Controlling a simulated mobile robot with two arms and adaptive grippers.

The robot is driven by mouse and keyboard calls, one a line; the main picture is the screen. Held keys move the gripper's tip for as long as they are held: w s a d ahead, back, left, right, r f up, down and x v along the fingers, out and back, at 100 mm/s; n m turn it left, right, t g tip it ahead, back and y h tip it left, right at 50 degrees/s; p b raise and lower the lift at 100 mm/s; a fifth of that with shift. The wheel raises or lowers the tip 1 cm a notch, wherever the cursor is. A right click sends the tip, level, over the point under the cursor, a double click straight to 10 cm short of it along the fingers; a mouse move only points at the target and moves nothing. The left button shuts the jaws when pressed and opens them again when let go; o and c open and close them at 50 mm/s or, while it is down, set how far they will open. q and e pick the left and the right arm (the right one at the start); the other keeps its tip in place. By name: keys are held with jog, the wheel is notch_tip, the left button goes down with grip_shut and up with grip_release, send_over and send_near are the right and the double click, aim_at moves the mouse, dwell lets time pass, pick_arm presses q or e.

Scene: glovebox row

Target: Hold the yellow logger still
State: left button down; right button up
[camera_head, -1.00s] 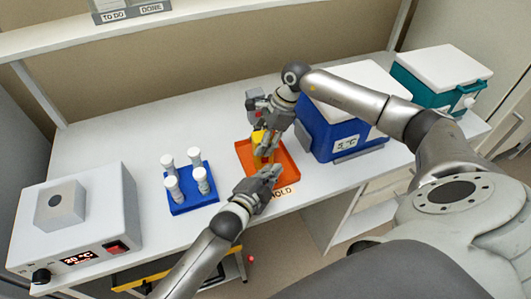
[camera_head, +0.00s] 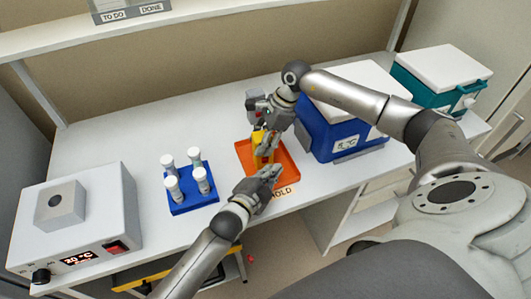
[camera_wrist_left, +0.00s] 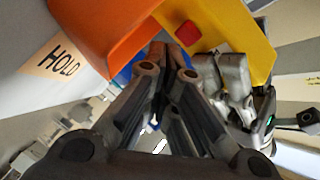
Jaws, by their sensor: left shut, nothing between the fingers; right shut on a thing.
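The yellow logger (camera_head: 258,137) stands in the orange tray (camera_head: 289,169) near the front of the bench. My right gripper (camera_head: 266,148) is shut on the logger from the right and partly hides it. My left gripper (camera_head: 277,172) is shut and empty at the tray's front right edge, apart from the right gripper. In the left wrist view, the closed fingertips (camera_wrist_left: 168,62) point toward the logger (camera_wrist_left: 238,28), whose red button (camera_wrist_left: 188,33) faces them. The tray's orange wall (camera_wrist_left: 100,30) shows at the upper left there.
A blue rack (camera_head: 193,204) with several white-capped tubes stands left of the tray. A white heater unit (camera_head: 110,215) is further left. A blue cool box (camera_head: 325,130) stands close on the right, with a teal box (camera_head: 428,88) beyond. A HOLD label (camera_head: 285,192) marks the bench's front edge.

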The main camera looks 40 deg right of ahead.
pick_arm(q)
jog(key=shift+w, duration=0.15)
jog(key=shift+w+d, duration=0.15)
jog(key=shift+w, duration=0.15)
jog(key=shift+w+d, duration=0.15)
jog(key=shift+w, duration=0.35)
dwell(0.9)
jog(key=shift+s, duration=0.15)
jog(key=shift+s+a, duration=0.35)
jog(key=shift+s, duration=0.45)
jog(key=shift+s+a, duration=0.25)
jog(key=shift+s, duration=0.55)
jog(key=shift+s+a, duration=0.3)
jog(key=shift+s, duration=0.45)
jog(key=shift+s+a, duration=0.25)
jog(key=shift+s, duration=0.55)
